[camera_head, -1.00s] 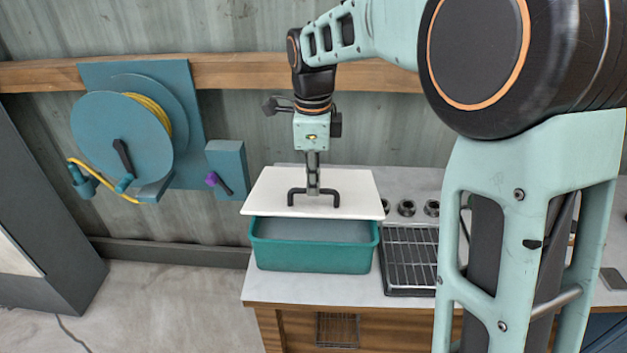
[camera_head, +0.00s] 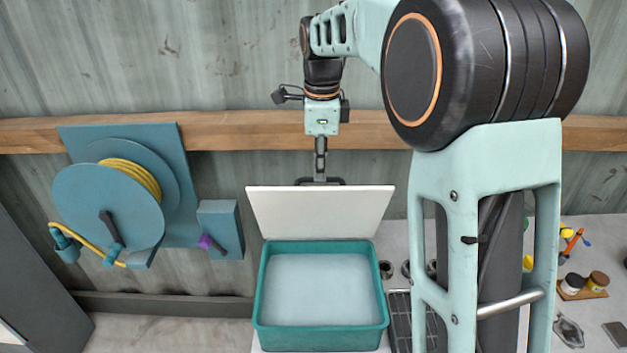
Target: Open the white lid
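The white lid (camera_head: 320,212) stands tilted steeply up at the back edge of the teal bin (camera_head: 262,318). The bin's inside shows, pale and apparently empty. The lid's black handle (camera_head: 338,181) is at its upper edge, partly hidden behind the lid. My gripper (camera_head: 320,178) is at the middle of the handle, pointing down from above, with its fingers close together around the bar. The fingertips are partly hidden by the lid.
A teal hose reel (camera_head: 110,205) with yellow hose hangs on the wall at left, beside a teal box (camera_head: 221,228) with a purple knob. A wooden rail (camera_head: 230,133) runs behind my gripper. A metal rack (camera_head: 400,315) is right of the bin. Small jars (camera_head: 597,281) stand far right.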

